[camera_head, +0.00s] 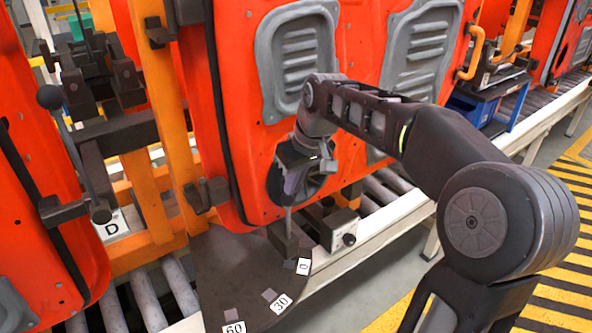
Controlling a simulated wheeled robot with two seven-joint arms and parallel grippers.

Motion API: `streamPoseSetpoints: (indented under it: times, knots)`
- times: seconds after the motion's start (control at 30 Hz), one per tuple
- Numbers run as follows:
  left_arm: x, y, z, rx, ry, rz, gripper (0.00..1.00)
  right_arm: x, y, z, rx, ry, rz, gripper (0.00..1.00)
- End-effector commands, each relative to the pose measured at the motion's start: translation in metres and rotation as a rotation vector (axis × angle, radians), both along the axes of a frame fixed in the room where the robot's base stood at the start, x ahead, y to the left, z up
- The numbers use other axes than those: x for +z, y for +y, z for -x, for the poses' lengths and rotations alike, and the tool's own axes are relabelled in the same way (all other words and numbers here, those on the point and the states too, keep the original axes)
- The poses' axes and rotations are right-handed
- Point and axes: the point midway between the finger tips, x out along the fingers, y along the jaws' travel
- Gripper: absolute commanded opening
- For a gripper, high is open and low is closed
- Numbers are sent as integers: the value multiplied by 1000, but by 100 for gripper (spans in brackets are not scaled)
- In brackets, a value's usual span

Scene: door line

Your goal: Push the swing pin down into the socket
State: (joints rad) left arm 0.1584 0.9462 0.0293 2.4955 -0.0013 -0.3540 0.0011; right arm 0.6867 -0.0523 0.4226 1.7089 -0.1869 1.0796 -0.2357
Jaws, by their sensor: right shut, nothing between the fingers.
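The swing pin (288,222) is a thin grey upright rod. Its lower end meets a dark block (284,240) at the edge of a dark fan-shaped plate (225,265); the socket opening itself is hidden. My right gripper (291,198) points down directly above the pin, shut and with nothing held. Its fingertips are at or very near the pin's top; I cannot tell whether they touch. The plate carries white labels 0 (304,266), 30 (281,304) and 60 (234,328), with the pin beside the 0 label. My left gripper is out of view.
An orange-red door panel (235,120) stands close behind my right gripper. A box with a black knob (341,232) sits right of the pin. Black-knobbed levers (75,150) and an orange frame (160,110) are at left. Roller conveyor (180,290) runs below. Striped floor (560,285) lies at right.

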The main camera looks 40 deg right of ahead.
Motion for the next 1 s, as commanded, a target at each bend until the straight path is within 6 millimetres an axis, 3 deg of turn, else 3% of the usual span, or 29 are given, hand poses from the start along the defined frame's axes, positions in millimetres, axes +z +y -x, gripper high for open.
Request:
streamPoseSetpoints:
  times: [0.37, 0.67, 1.0]
  knots:
    - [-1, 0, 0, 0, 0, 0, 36, -4, 1, 0, 0, 0, 0, 0]
    - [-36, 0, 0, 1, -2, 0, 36, -51, 1, 0, 1, 1, -1, 0]
    - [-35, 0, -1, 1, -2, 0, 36, -55, 1, 1, 0, 7, -3, 0]
